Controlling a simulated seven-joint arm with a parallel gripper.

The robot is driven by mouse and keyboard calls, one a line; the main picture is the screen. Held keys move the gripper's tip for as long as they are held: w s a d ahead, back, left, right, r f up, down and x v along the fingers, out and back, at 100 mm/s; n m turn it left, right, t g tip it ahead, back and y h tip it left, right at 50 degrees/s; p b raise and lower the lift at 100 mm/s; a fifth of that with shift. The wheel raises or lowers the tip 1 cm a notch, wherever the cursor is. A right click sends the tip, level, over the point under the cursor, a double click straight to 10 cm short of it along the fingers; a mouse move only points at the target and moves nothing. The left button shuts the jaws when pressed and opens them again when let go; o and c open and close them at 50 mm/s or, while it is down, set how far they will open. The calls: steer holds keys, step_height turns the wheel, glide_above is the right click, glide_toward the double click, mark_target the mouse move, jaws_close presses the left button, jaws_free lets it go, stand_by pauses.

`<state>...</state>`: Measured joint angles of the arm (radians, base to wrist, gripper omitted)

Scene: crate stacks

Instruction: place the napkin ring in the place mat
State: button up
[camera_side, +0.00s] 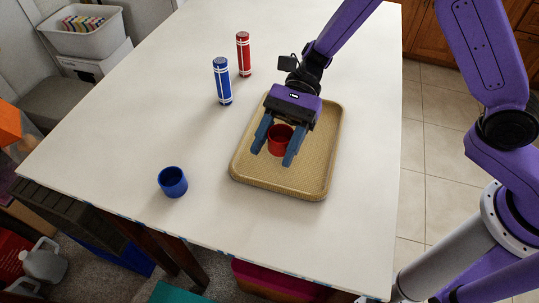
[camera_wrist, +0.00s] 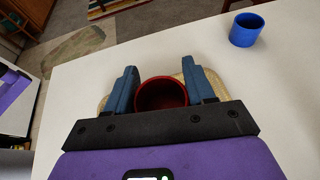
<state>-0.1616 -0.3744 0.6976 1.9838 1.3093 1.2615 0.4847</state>
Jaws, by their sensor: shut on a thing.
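A red napkin ring (camera_side: 280,139), shaped like a short open cup, sits between the blue fingers of my gripper (camera_side: 272,157). In the wrist view, the red ring (camera_wrist: 162,93) is upright between the two fingers of my gripper (camera_wrist: 159,68), which are shut on it. The tan place mat (camera_side: 265,180), tray-like with a raised rim, lies under the ring and gripper. I cannot tell whether the ring touches the mat or is just above it. A blue ring (camera_side: 172,182) stands on the table left of the mat; it also shows in the wrist view (camera_wrist: 246,30).
A blue cylinder (camera_side: 222,81) and a red cylinder (camera_side: 243,54), both with white bands, stand upright behind and left of the mat. The white table (camera_side: 125,130) is otherwise clear.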

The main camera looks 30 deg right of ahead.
steer(key=shift+w+a+f, duration=0.25)
steer(key=shift+f, duration=0.15)
steer(key=shift+w+a+f, duration=0.15)
steer(key=shift+f, duration=1.65)
steer(key=shift+f, duration=0.1)
steer(key=o, duration=1)
steer(key=shift+o, duration=0.2)
steer(key=v, duration=1.2)
steer(key=shift+r, duration=0.2)
